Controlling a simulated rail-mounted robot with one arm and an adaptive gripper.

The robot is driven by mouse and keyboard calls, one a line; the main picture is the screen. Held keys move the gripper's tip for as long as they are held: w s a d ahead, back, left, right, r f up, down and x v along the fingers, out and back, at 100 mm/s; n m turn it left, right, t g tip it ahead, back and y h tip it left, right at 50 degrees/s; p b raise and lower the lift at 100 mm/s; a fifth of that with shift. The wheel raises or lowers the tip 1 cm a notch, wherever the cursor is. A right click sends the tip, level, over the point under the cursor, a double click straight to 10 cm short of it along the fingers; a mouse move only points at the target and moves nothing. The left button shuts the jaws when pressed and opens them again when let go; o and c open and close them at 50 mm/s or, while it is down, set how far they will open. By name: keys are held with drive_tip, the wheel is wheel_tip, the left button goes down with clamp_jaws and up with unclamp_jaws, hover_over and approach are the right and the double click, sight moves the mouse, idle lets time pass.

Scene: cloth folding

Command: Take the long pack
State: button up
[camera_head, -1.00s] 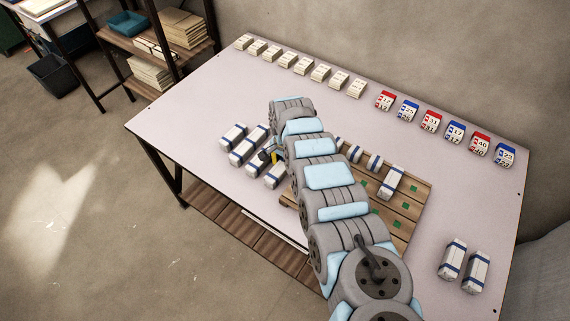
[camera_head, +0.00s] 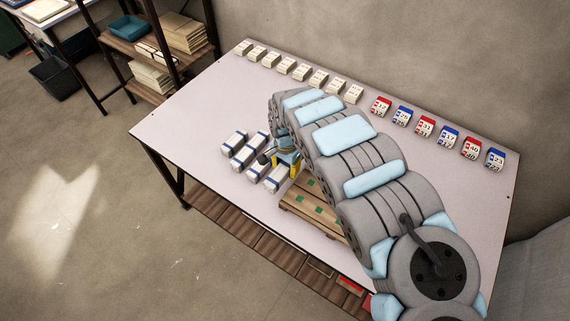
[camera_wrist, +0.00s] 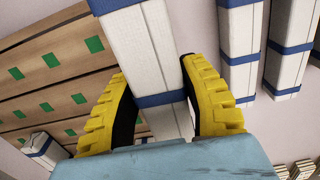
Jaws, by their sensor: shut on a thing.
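My gripper (camera_wrist: 165,105) has its yellow fingers shut on the sides of a long white pack (camera_wrist: 143,48) with blue bands. The pack's far end runs out of the top of the wrist view and my wrist covers its near end. In the head view my gripper (camera_head: 287,165) is low over the table, beside a row of white-and-blue packs (camera_head: 250,150). The pack at the row's right end (camera_head: 275,178) appears to be the held one; whether it is lifted cannot be told. Two more packs (camera_wrist: 240,45) lie to the right in the wrist view.
A slatted wooden pallet with green squares (camera_head: 308,205) lies right of the packs, partly hidden by my arm. A small pack (camera_wrist: 40,148) shows beside it. White blocks (camera_head: 300,69) and red and blue numbered blocks (camera_head: 425,126) line the table's back edge. The table's left part is clear.

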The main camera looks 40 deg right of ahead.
drive_tip(key=s+a+r+p, duration=0.4)
drive_tip(key=s+p, duration=0.3)
drive_tip(key=p, duration=0.2)
drive_tip(key=shift+s+a+r+p, duration=0.3)
drive_tip(key=shift+s+a, duration=0.1)
drive_tip(key=shift+a, duration=0.15)
drive_tip(key=shift+f, duration=0.1)
